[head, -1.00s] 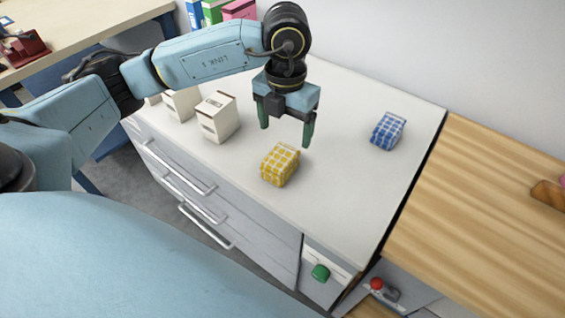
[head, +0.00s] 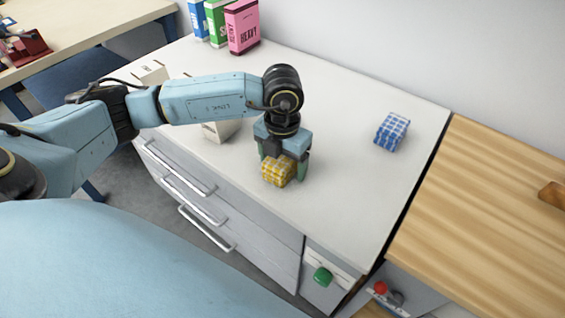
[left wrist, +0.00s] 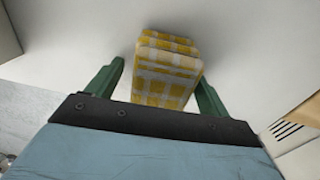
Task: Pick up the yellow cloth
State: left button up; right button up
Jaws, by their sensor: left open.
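The yellow cloth (head: 277,171) is a folded, yellow-and-white checked block on the white counter, near its front edge. My left gripper (head: 284,170) is lowered over it, with its green fingers pointing down. In the left wrist view the yellow cloth (left wrist: 166,70) sits between the two open fingers of my left gripper (left wrist: 160,82). A gap shows on the left side; on the right the finger is very close to the cloth, and I cannot tell whether they touch. My right gripper is not in view.
A blue checked cloth (head: 391,132) lies further right on the counter (head: 340,120). White cartons (head: 215,131) stand left, partly behind my arm. Colored boxes (head: 242,27) stand at the back. A wooden worktop (head: 490,205) adjoins on the right. Drawers (head: 185,190) are below the front edge.

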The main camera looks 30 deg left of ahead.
pick_arm(q)
jog(key=c, duration=1.1)
